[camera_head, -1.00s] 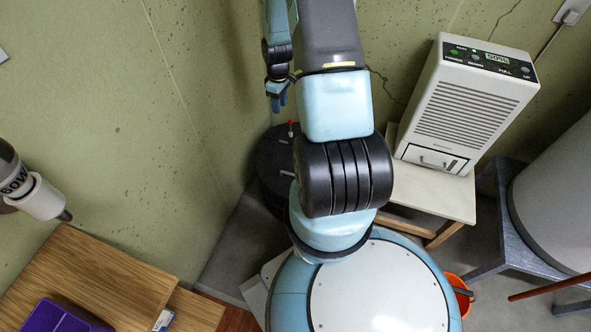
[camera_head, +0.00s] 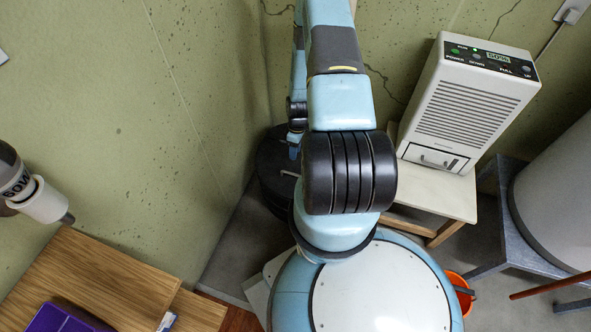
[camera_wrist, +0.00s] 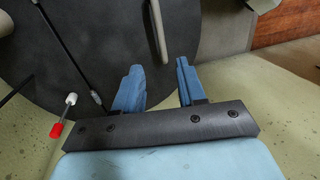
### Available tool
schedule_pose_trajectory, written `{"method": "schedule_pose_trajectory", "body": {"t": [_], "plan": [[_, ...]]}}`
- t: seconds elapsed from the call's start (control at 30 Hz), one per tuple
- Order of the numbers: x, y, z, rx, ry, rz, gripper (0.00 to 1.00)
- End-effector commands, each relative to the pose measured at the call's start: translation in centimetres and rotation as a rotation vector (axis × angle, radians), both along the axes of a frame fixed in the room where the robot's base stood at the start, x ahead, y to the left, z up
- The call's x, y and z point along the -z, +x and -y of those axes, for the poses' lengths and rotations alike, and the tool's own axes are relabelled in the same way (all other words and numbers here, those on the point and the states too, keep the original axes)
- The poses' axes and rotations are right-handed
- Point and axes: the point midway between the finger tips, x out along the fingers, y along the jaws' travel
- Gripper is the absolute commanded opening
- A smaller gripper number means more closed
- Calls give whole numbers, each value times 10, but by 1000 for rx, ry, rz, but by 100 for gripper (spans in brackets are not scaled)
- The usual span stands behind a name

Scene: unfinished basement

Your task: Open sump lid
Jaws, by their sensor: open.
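The sump lid (camera_head: 271,185) is a dark round disc on the floor in the corner by the green wall, partly hidden behind my arm. A pale bar handle (camera_head: 289,173) shows on it. In the wrist view the dark lid (camera_wrist: 215,30) fills the upper middle, and the light handle (camera_wrist: 158,28) stands just beyond the fingertips. My gripper (camera_wrist: 160,68) is open and empty, with its two blue fingers over the lid and roughly to either side of the handle's line. In the head view only a small part of the gripper (camera_head: 294,150) shows above the lid.
A thin black rod (camera_wrist: 68,55) crosses the lid's left side. A red-tipped white piece (camera_wrist: 63,115) lies left of my fingers. A dehumidifier (camera_head: 468,105) stands on a pale stool (camera_head: 432,192) at right. The green wall (camera_head: 185,130) is close on the left.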

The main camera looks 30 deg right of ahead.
Motion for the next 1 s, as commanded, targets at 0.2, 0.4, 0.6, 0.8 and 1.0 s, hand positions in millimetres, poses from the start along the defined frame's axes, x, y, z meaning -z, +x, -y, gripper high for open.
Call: {"method": "schedule_pose_trajectory", "body": {"t": [0.2, 0.4, 0.6, 0.8, 1.0], "plan": [[33, -5, -6, -1, 1, -2, 40], [63, -9, -11, 1, 0, -3, 40], [90, -12, -15, -1, 0, -2, 40], [108, -14, -17, 0, -1, -1, 40], [114, -14, -18, -1, 0, -1, 40]]}}
